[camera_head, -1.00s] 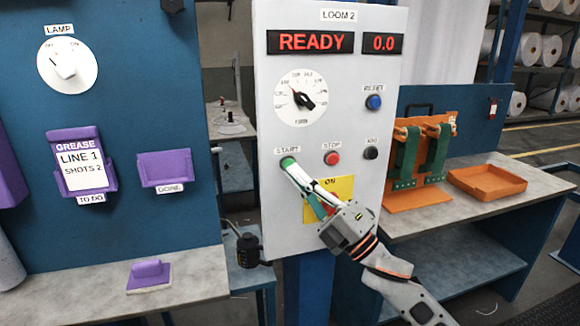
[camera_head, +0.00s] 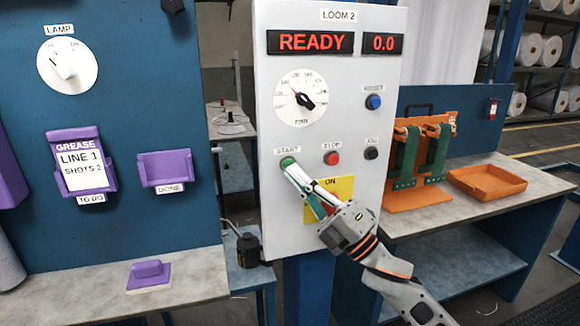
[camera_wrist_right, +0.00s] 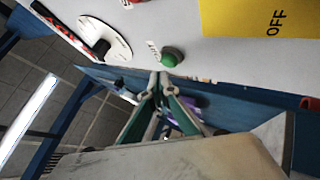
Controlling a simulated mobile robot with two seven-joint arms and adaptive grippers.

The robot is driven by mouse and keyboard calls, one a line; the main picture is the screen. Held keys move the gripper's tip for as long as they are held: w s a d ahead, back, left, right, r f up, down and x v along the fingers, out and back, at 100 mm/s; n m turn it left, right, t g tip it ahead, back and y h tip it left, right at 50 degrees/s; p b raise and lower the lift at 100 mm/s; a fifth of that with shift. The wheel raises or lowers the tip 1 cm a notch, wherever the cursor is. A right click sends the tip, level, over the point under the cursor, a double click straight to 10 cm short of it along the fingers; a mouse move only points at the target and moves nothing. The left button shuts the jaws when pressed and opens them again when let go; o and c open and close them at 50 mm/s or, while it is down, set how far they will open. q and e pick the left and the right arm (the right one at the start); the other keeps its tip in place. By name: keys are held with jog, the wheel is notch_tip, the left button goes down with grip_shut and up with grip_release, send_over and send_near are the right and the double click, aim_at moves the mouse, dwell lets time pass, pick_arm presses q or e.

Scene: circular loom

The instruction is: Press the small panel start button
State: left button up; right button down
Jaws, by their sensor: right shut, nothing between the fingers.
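The green START button (camera_head: 287,162) sits at the left of the white LOOM 2 panel (camera_head: 345,110), below the dial. My right gripper (camera_head: 290,168) is shut and empty, with its fingertips at the button's lower edge in the head view. In the right wrist view the green button (camera_wrist_right: 172,57) shows whole, just beyond the closed fingertips (camera_wrist_right: 160,75); I cannot tell whether they touch it. The panel display (camera_head: 310,42) reads READY and 0.0. My left gripper is not in view.
The red STOP button (camera_head: 331,158) is right of START, with a black JOG knob (camera_head: 371,153) and a blue RESET button (camera_head: 373,102) further right. A yellow ON plate (camera_head: 341,187) lies behind my gripper. An orange tray (camera_head: 487,180) rests on the right bench.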

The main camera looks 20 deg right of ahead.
jog(key=shift+w, duration=0.1)
jog(key=shift+w, duration=0.35)
jog(key=shift+w, duration=0.4)
dwell(0.8)
dwell(0.4)
jog(key=shift+s, duration=0.85)
jog(key=s+p, duration=0.1)
jog(key=s, duration=0.4)
jog(key=shift+d, duration=0.1)
dwell(3.5)
